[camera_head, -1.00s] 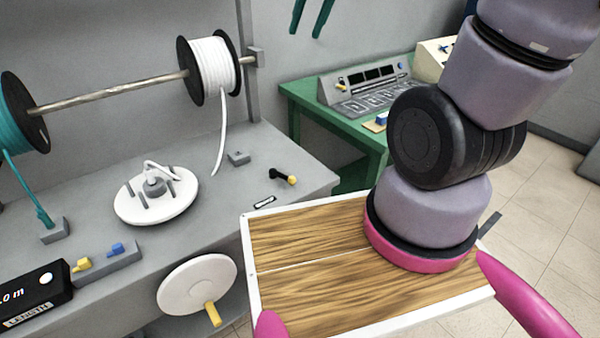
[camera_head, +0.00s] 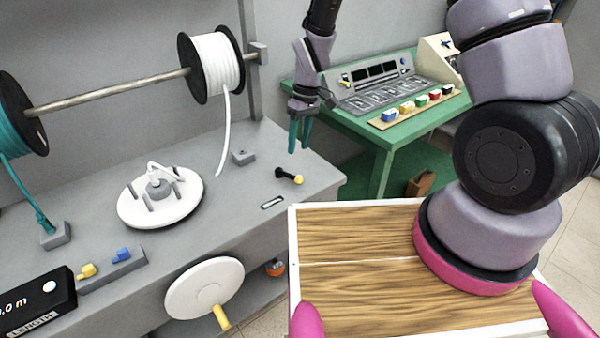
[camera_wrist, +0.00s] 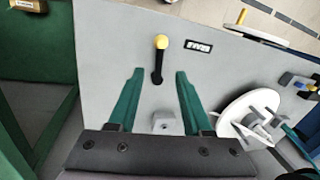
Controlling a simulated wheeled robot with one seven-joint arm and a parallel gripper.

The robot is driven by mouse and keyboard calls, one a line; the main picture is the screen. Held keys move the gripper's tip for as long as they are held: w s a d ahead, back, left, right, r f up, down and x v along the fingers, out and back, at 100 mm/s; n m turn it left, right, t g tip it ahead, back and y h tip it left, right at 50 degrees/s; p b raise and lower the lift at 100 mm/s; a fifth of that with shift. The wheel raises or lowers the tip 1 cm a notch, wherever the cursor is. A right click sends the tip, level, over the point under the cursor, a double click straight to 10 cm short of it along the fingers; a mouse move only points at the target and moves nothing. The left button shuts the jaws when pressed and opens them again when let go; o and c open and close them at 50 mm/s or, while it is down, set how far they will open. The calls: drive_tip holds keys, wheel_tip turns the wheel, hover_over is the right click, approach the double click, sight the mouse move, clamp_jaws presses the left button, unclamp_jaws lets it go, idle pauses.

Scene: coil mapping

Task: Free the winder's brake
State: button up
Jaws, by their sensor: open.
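The brake lever (camera_head: 289,175), black with a yellow knob, lies on the right end of the grey winder bench (camera_head: 95,225). In the wrist view the lever (camera_wrist: 160,58) appears ahead of and between my fingertips, apart from them, beside a small dark label plate (camera_wrist: 198,47). My gripper (camera_head: 300,135), with green fingers, is open and empty above the bench's right edge, behind the lever in the head view. The gripper (camera_wrist: 158,75) also shows in the wrist view. The winder's white disc (camera_head: 160,197) holds a white coil, and a white handwheel with a yellow handle (camera_head: 205,288) is on the bench front.
White and teal wire spools (camera_head: 216,66) hang on a rod above the bench. A green table (camera_head: 400,138) with a test console and coloured blocks is behind right.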

sight(289, 176)
drive_tip(key=f, duration=0.3)
drive_tip(key=s+a+f, duration=0.1)
drive_tip(key=f, duration=0.6)
drive_tip(key=shift+s+a, duration=0.2)
drive_tip(key=shift+a, duration=0.05)
drive_tip(key=shift+c, duration=0.3)
clamp_jaws()
idle(0.7)
